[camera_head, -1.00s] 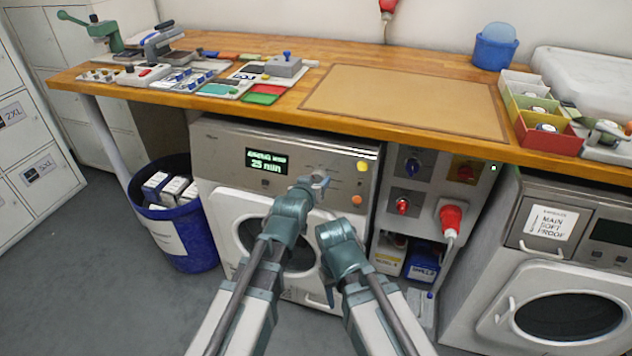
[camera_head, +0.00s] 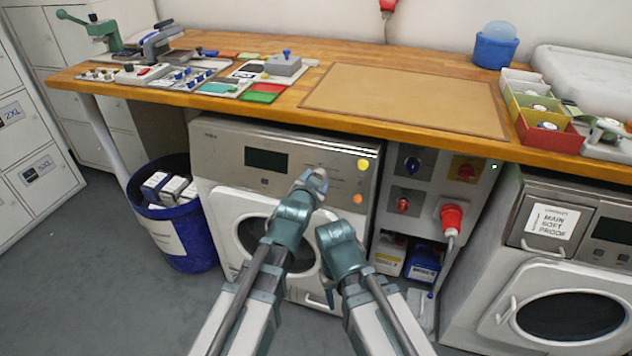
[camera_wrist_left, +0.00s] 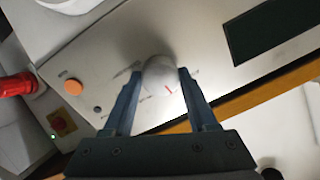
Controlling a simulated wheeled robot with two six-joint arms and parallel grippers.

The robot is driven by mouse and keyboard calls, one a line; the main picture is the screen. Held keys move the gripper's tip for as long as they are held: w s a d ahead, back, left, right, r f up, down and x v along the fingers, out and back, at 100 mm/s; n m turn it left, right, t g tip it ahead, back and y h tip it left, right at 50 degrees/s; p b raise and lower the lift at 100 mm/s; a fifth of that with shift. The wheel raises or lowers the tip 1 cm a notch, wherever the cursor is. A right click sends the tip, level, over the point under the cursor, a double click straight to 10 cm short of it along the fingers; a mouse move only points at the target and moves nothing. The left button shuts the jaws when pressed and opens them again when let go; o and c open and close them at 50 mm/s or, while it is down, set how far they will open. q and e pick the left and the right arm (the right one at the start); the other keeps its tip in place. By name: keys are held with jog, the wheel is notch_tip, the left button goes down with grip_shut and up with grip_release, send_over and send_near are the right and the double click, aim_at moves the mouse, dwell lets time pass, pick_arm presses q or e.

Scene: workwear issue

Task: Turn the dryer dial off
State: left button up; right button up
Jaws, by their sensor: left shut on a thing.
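The dryer (camera_head: 215,150) stands under the bench, its round door in front. Its display (camera_head: 266,160) is dark, and the left wrist view also shows it dark (camera_wrist_left: 275,33). The round, pale dial (camera_wrist_left: 162,77) with a red pointer line sits on the panel. My left gripper (camera_head: 316,182) is at the panel, hiding the dial in the head view. In the left wrist view its two fingers (camera_wrist_left: 160,82) are shut on either side of the dial. My right gripper (camera_head: 342,246) is held in front of the dryer door, apart from it; its fingertips cannot be made out.
A yellow button (camera_head: 364,164) and an orange button (camera_head: 358,198) lie right of the dial. A switch panel with a red plug (camera_head: 451,216) stands to the right, a second machine (camera_head: 520,275) beyond. A blue bin (camera_head: 186,240) stands left. The wooden bench edge (camera_head: 330,128) overhangs above.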

pick_arm(q)
jog(key=shift+m, duration=0.8)
pick_arm(e)
jog(key=shift+f, duration=0.15)
pick_arm(q)
jog(key=o, duration=1.4)
jog(key=shift+c, duration=0.2)
jog(key=shift+s, duration=0.1)
